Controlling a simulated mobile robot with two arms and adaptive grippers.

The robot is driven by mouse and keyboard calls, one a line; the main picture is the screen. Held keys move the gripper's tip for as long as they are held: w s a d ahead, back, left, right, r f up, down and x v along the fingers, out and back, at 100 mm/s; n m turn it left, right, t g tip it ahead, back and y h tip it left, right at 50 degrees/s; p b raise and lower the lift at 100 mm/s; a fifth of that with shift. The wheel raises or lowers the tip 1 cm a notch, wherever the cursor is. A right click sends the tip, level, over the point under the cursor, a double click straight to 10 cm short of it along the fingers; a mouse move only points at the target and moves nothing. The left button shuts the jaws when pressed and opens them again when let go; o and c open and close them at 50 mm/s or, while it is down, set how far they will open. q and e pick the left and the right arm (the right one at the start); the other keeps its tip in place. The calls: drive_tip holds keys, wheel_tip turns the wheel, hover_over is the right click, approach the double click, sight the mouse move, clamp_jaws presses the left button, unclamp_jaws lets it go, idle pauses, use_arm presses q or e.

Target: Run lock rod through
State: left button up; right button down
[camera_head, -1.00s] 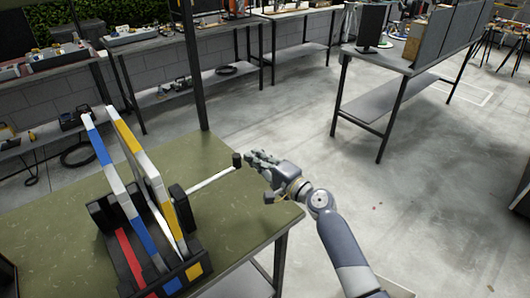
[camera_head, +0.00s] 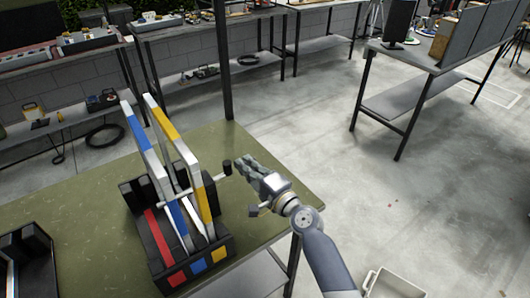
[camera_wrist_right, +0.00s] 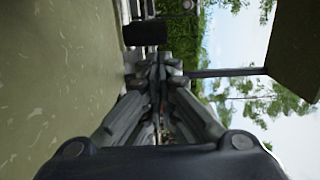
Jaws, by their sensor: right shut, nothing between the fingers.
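The lock rod (camera_head: 218,177) is a thin pale rod with a black knob (camera_head: 227,167) at its right end. It lies across the two upright bars, one blue and white (camera_head: 155,150), one yellow and white (camera_head: 184,150). A pale length also shows left of the bars, so the rod seems to pass through both. The bars stand tilted in a black base (camera_head: 160,245) with red, blue and yellow marks. My right gripper (camera_head: 243,163) is shut and empty just right of the knob; contact is unclear. The right wrist view shows the knob (camera_wrist_right: 122,35) beyond the shut fingers (camera_wrist_right: 155,75).
The green table (camera_head: 95,225) carries the base; its right edge is close under my right arm. Another black holder (camera_head: 28,262) sits at the lower left. A pale bin (camera_head: 395,284) stands on the floor at the lower right. A post (camera_head: 222,65) rises at the table's back.

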sight(224, 168)
drive_tip(key=s+a, duration=0.2)
drive_tip(key=a, duration=0.1)
drive_tip(key=shift+s+a+p, duration=0.1)
drive_tip(key=shift+s+p, duration=0.1)
drive_tip(key=shift+p, duration=0.2)
drive_tip(key=shift+s+a+f, duration=0.1)
drive_tip(key=shift+s+a, duration=0.35)
drive_tip(key=shift+a, duration=0.15)
